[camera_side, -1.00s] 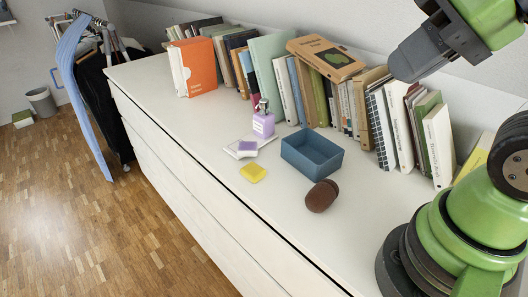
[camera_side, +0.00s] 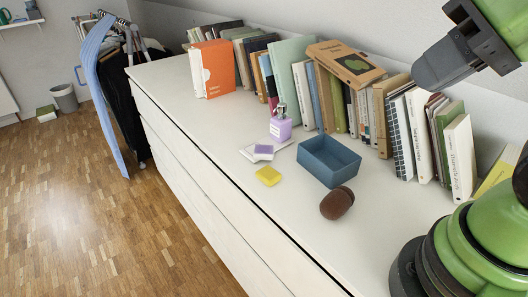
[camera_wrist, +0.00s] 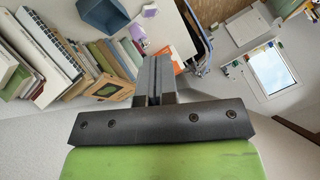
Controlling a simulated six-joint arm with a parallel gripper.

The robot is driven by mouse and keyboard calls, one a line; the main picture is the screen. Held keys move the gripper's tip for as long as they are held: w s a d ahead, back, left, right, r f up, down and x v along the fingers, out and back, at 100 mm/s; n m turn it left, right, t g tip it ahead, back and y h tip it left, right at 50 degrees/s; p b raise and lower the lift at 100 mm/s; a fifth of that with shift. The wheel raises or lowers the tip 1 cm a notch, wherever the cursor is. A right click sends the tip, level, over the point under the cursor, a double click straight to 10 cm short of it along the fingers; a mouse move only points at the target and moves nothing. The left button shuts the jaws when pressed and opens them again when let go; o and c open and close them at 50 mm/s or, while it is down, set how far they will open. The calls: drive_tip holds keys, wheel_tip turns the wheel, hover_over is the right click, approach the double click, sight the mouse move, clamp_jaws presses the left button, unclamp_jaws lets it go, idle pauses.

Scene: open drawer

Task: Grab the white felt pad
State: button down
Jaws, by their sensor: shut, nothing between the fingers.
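A thin white flat piece (camera_side: 284,145) lies on the dresser top in the side view, by the foot of the purple pump bottle (camera_side: 281,127). It may be the white felt pad; its material is too small to tell. A purple-topped block (camera_side: 264,149) with a pale lower part lies over its left portion and hides some of it. My gripper (camera_side: 424,77) is shut and empty, high above the dresser near the wall, to the right of and well away from the pad. In the wrist view, my gripper's fingers (camera_wrist: 154,72) are together with nothing held.
A blue open bin (camera_side: 329,160), a yellow sponge (camera_side: 268,175) and a brown rounded object (camera_side: 337,204) stand on the dresser top (camera_side: 290,225). A row of books (camera_side: 345,110) lines the wall. The front strip of the top is mostly clear.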

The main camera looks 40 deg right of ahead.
drive_tip(key=c, duration=0.9)
unclamp_jaws()
drive_tip(key=m+g, duration=0.6)
drive_tip(key=m, duration=1.7)
hover_over(264, 149)
drive_tip(key=shift+h, duration=0.3)
drive_tip(key=f, duration=2.4)
drive_tip(key=shift+s, duration=0.25)
drive_tip(key=shift+w+f, duration=0.15)
drive_tip(key=shift+f, duration=2.7)
